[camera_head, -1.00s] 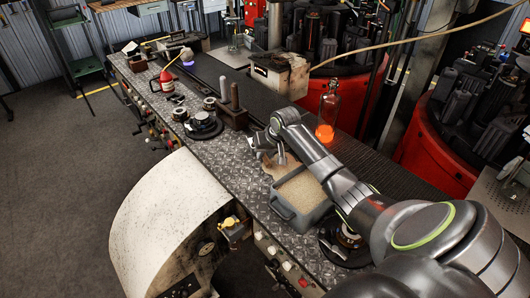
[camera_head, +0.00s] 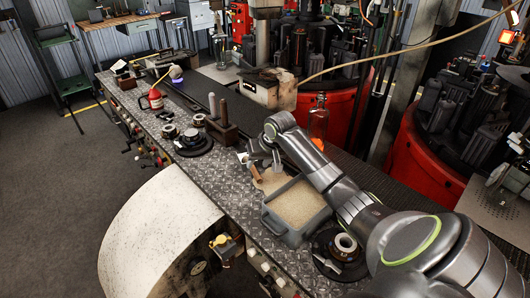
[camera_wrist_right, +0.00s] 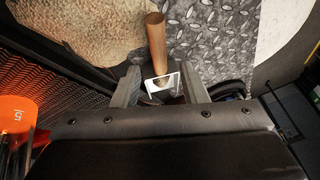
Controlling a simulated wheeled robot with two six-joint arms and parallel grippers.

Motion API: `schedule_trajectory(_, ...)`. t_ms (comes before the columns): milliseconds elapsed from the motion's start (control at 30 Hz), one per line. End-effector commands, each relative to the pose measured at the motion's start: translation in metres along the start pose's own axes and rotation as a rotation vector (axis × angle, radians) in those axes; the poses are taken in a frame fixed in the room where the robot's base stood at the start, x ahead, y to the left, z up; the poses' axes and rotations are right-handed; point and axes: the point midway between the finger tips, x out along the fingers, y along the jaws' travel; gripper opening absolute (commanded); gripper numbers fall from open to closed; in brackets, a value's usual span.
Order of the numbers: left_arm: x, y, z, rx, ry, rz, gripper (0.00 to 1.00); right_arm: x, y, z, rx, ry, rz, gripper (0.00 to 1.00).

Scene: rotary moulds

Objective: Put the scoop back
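The scoop has a brown wooden handle (camera_head: 256,174) and a pale metal part (camera_head: 242,157). It is by the patterned metal worktop, beside a tan patch, at the left of the sand bin. My right gripper (camera_head: 264,163) is directly at the scoop, with its fingers pointing down. In the right wrist view the scoop's handle (camera_wrist_right: 156,42) runs up from between the open fingers (camera_wrist_right: 161,84). Gaps show at both sides of the scoop. Whether the scoop fully rests on the surface is hard to tell. My left gripper is not in view.
A grey bin (camera_head: 287,231) full of sand stands under my right forearm. A glass bottle with orange contents (camera_head: 318,122) stands behind it. A wooden block with upright pegs (camera_head: 222,131) and a dark round fixture (camera_head: 194,143) lie left. Bare worktop (camera_head: 228,184) shows left of the bin.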

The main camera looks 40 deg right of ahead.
Motion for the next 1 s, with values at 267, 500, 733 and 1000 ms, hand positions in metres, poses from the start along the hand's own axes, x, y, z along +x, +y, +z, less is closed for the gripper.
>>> schedule_trajectory(267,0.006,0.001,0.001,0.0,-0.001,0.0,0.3,-0.053,0.001,0.0,-0.003,0.003,0.003,0.39)
schedule_trajectory(500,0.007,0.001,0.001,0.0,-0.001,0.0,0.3,-0.075,0.0,0.0,-0.001,0.0,0.001,0.39)
schedule_trajectory(733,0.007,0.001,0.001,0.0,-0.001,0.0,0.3,-0.077,0.0,0.0,0.0,0.0,0.001,0.39)
schedule_trajectory(1000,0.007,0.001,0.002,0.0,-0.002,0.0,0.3,-0.077,0.0,0.0,0.0,0.0,0.0,0.39)
